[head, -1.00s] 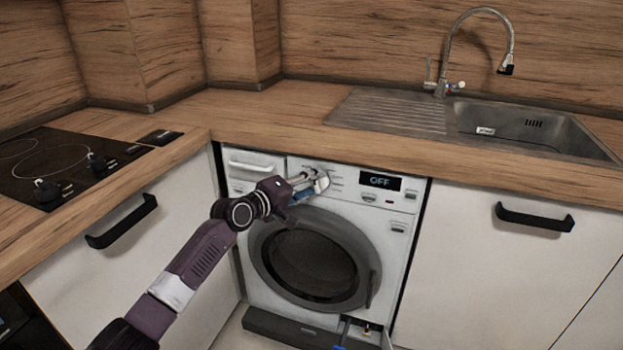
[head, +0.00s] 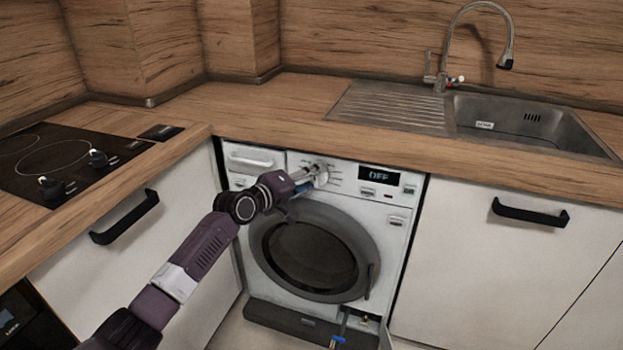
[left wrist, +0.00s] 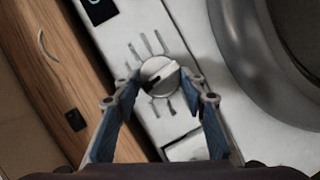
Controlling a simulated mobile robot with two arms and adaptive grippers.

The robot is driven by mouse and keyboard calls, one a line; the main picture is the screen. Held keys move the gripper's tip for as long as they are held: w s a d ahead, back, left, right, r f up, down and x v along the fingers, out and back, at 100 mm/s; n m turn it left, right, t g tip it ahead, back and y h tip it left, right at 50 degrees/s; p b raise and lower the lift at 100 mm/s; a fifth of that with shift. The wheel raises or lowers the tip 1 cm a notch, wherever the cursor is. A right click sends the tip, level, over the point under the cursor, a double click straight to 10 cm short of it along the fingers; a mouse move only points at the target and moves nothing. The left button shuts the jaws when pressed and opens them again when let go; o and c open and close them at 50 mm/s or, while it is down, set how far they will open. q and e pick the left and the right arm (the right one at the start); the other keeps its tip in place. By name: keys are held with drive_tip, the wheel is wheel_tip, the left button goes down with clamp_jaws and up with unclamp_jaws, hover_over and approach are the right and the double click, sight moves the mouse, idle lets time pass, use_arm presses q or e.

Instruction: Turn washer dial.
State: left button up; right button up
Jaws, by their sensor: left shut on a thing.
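The washer (head: 400,235) stands under the counter, its display (head: 379,176) reading OFF. Its round silver dial (left wrist: 160,76) shows in the left wrist view, with a dark pointer mark and printed lines around it. My left gripper (left wrist: 160,88) has one blue-padded finger on each side of the dial and is shut on it. In the head view the left gripper (head: 316,178) covers most of the dial. A small blue and dark piece (head: 339,330) at the bottom edge looks like a fingertip of my right gripper; its jaws cannot be made out.
The round washer door (head: 372,242) is shut below the dial. A small flap stands open at the washer's foot. Cabinets with black handles flank the washer. The wooden counter (head: 240,110) overhangs it, with a hob (head: 60,160) left and a sink (head: 530,125) right.

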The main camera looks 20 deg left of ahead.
use_arm(q)
drive_tip(key=o, duration=1.2)
drive_tip(key=shift+f, duration=0.1)
drive_tip(key=shift+c, duration=0.2)
drive_tip(key=v, duration=1.2)
